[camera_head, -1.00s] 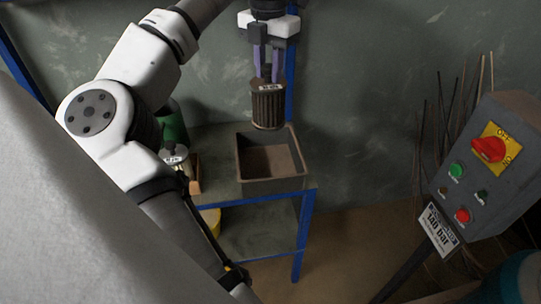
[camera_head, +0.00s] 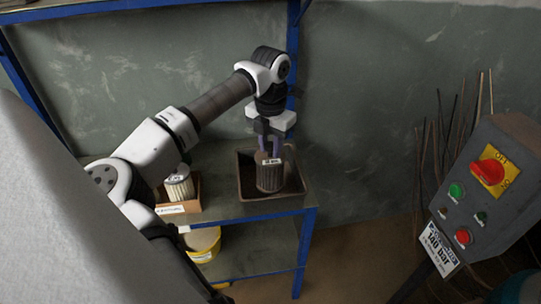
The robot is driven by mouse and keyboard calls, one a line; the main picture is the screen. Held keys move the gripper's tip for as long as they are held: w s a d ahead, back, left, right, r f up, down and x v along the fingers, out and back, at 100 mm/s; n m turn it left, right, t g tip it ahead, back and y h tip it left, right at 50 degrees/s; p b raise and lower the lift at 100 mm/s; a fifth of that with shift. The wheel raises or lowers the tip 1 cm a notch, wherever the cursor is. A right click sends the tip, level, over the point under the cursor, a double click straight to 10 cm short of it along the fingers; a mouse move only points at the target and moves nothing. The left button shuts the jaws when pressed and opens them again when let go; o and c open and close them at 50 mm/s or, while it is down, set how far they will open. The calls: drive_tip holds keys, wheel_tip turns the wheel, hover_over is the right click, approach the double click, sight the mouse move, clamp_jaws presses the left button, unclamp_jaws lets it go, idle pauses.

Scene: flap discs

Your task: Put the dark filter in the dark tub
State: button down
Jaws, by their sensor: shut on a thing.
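The dark filter (camera_head: 270,178) is a brown pleated cylinder with a small white label near its top. My gripper (camera_head: 269,156) is shut on its upper end and holds it upright. The dark tub (camera_head: 296,186) is a square, open, dark brown container on the shelf top. The filter is inside the tub's outline, with its lower part below the rim. I cannot tell whether its bottom touches the tub floor.
A light pleated filter (camera_head: 179,185) stands in a labelled cardboard box (camera_head: 178,208) left of the tub. A yellow bucket (camera_head: 204,245) is on the lower shelf. A blue-framed shelf (camera_head: 262,217) carries the tub. A grey control box (camera_head: 480,190) with buttons stands at right.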

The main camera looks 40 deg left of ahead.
sight(271, 155)
drive_tip(key=shift+f+p, duration=0.3)
drive_tip(key=shift+f, duration=1.75)
drive_tip(key=shift+f, duration=0.2)
drive_tip(key=c, duration=1.1)
unclamp_jaws()
drive_tip(key=shift+c, duration=0.2)
drive_tip(key=shift+r, duration=0.15)
